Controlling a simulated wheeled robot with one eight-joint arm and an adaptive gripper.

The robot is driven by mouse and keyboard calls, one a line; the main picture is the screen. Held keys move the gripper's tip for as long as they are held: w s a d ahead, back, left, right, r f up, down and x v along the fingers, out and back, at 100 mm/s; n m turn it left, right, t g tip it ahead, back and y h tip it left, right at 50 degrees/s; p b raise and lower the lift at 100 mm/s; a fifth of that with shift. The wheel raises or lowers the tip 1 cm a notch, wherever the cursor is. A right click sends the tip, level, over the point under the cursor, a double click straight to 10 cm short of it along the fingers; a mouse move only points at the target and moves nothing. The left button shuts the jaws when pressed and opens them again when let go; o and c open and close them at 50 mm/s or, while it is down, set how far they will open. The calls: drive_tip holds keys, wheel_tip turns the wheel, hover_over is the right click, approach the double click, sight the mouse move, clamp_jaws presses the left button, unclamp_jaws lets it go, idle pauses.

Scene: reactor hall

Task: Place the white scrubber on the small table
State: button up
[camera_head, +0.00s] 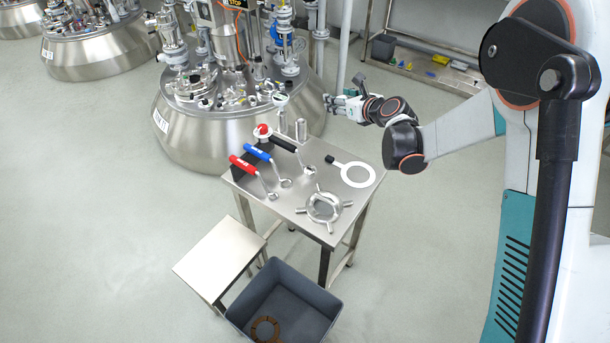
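I cannot clearly pick out a white scrubber. A white ring with a black tab (357,175) lies flat at the right of the steel worktable (290,215). A small round white-faced piece on a stem (281,100) shows beyond the table's back edge; I cannot tell what it is. The small table (220,258), low with a bare light top, stands at the front left of the worktable. My gripper (333,103) is beyond the worktable's back right, near the big reactor vessel, pointing left. It is too small to tell whether it is open or holds something.
Red (245,166), blue (258,154) and black-handled (284,145) tools and a metal clamp ring (323,207) lie on the worktable. A grey crate (322,297) with a brown ring stands beside the small table. A steel reactor (190,135) stands behind. Floor at left is clear.

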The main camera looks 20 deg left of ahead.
hover_over(316, 152)
drive_tip(key=f, duration=0.1)
drive_tip(key=shift+n+y, duration=0.4)
wheel_tip(316, 152, down, 20)
drive_tip(key=b, duration=0.7)
drive_tip(key=shift+r, duration=0.15)
drive_tip(key=shift+s+r, duration=0.1)
drive_tip(key=shift+g, duration=0.3)
drive_tip(key=o, duration=1)
drive_tip(key=shift+c, duration=0.2)
